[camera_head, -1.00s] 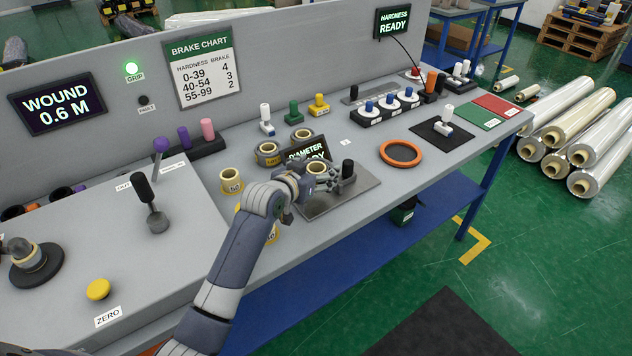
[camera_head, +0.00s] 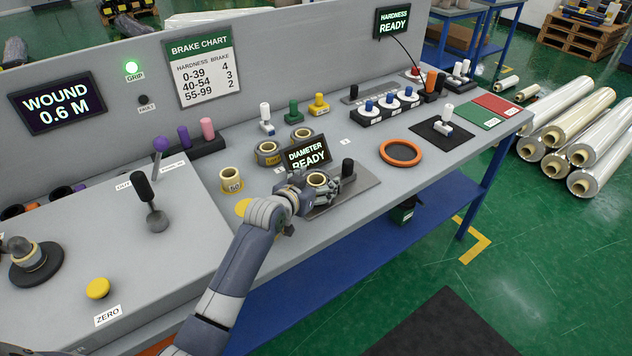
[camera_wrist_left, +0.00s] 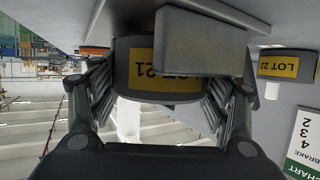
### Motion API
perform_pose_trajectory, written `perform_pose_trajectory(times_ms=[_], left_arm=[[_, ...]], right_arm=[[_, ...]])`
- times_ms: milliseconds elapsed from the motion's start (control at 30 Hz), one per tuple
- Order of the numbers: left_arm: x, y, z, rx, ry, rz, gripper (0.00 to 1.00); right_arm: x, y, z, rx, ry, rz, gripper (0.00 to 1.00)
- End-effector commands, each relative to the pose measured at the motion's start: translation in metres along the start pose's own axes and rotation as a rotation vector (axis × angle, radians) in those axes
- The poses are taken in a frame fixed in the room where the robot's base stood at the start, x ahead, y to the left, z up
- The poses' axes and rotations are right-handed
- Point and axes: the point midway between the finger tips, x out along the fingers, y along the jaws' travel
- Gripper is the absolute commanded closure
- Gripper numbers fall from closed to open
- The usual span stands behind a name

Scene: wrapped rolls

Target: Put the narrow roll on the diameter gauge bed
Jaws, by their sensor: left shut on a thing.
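My left gripper (camera_head: 318,190) is shut on a short roll (camera_head: 317,179) with a pale core. In the left wrist view the roll (camera_wrist_left: 132,75) is dark grey with a yellow LOT 21 label, between the two fingers (camera_wrist_left: 160,100). I cannot tell whether the roll touches the bed. A grey block (camera_wrist_left: 200,42) hides part of it. My right gripper is not in view.
A cream roll (camera_head: 231,180) stands left of the gauge. Two grey rolls with yellow labels (camera_head: 267,154) (camera_head: 302,138) stand behind it. An orange ring (camera_head: 401,153) lies to the right. The bench front edge is close to my arm.

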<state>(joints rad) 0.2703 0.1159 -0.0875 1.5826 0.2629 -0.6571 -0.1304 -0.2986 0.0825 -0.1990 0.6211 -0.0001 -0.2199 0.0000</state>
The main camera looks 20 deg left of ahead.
Motion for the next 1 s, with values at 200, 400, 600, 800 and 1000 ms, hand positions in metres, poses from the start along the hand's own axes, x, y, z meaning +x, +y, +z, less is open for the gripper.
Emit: perform_pose_trajectory(times_ms=[200,400,600,800,1000], left_arm=[[0.001,0.0,0.009,-0.006,-0.019,0.001,0.09],[0.001,-0.001,0.011,-0.006,-0.024,-0.001,0.09],[0.001,-0.002,0.013,-0.006,-0.028,-0.003,0.09],[-0.001,-0.003,0.009,-0.006,-0.027,-0.004,0.09],[-0.019,-0.003,0.0,-0.004,-0.022,-0.004,0.09]], right_arm=[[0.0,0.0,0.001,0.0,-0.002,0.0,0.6],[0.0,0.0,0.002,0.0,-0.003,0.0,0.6],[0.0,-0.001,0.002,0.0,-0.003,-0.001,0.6],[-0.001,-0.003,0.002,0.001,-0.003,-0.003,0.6],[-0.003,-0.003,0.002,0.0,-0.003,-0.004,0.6]])
